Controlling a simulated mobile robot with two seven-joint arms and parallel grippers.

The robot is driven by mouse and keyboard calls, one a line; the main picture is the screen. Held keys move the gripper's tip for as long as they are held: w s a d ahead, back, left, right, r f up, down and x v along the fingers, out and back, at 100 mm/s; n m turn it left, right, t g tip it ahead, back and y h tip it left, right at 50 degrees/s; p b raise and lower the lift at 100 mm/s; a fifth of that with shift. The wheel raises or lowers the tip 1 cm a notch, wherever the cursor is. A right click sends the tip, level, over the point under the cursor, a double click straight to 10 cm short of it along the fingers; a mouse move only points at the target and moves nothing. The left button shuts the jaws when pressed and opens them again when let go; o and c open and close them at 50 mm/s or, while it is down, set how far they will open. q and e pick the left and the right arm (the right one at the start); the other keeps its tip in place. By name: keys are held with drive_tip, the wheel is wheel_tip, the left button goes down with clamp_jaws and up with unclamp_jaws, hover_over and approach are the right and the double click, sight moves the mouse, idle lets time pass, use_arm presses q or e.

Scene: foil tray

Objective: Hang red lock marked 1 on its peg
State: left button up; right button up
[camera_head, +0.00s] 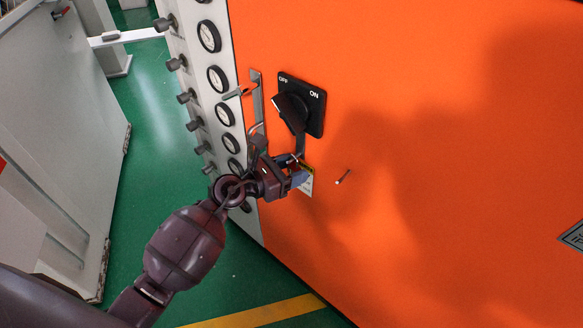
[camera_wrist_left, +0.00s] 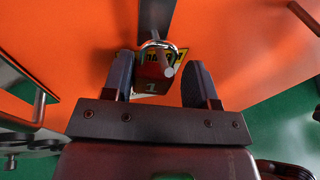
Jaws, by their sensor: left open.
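The red lock (camera_wrist_left: 153,72) marked 1 shows in the left wrist view as a dark red body with a metal shackle (camera_wrist_left: 157,44). The shackle is at the lower end of a grey strip (camera_wrist_left: 157,14), and the lock appears to hang there. My left gripper (camera_head: 298,172) is open, with its two fingers (camera_wrist_left: 160,82) on either side of the lock, the left finger closer to it. In the head view the gripper mostly hides the lock. My right gripper is out of view.
A black OFF/ON switch (camera_head: 300,104) is on the orange panel (camera_head: 430,90) above the gripper. A metal handle (camera_head: 256,105) stands to its left, beside gauges (camera_head: 218,79) and knobs. A yellow-edged label (camera_head: 308,183) is behind the gripper.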

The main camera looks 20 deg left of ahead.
use_arm(q)
drive_tip(key=shift+w+a+r, duration=0.25)
drive_tip(key=shift+a+r, duration=0.05)
drive_tip(key=shift+s+a, duration=0.3)
drive_tip(key=shift+a, duration=0.1)
drive_tip(key=v, duration=1)
drive_tip(key=shift+s+d+f, duration=0.2)
drive_tip(key=shift+s+d, duration=0.05)
drive_tip(key=shift+d, duration=0.15)
